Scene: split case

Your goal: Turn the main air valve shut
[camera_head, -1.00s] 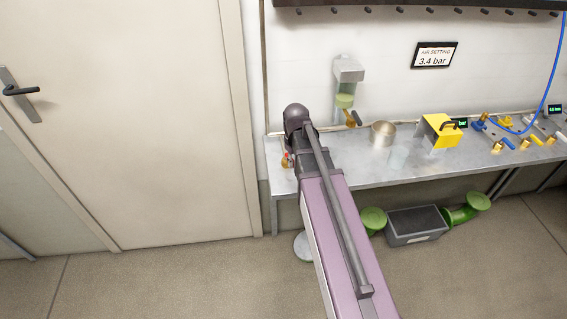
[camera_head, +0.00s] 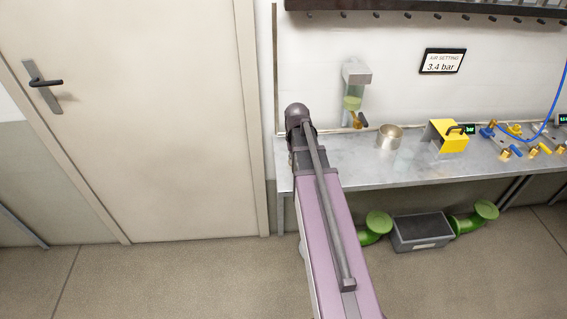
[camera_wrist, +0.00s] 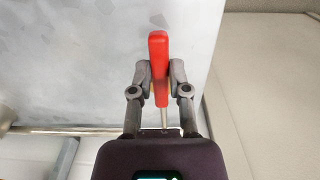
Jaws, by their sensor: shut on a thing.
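A red handle (camera_wrist: 159,68) with a thin metal shank stands out in the wrist view, over the grey bench top near its edge. My gripper (camera_wrist: 160,80) is shut on it, one finger on each side. The far end of the shank is hidden by my gripper body, so I cannot tell what it joins. No label shows whether this is the main air valve. In the head view my arm hides the gripper and the red handle, at the left end of the bench (camera_head: 360,176).
A metal cup (camera_head: 390,138), a yellow device (camera_head: 449,136) and several small valve fittings with yellow and blue handles (camera_head: 515,150) stand further right. A wall dispenser (camera_head: 355,85) hangs behind. A grey bin (camera_head: 420,232) is under the bench. The door (camera_head: 130,120) is left, with free floor before it.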

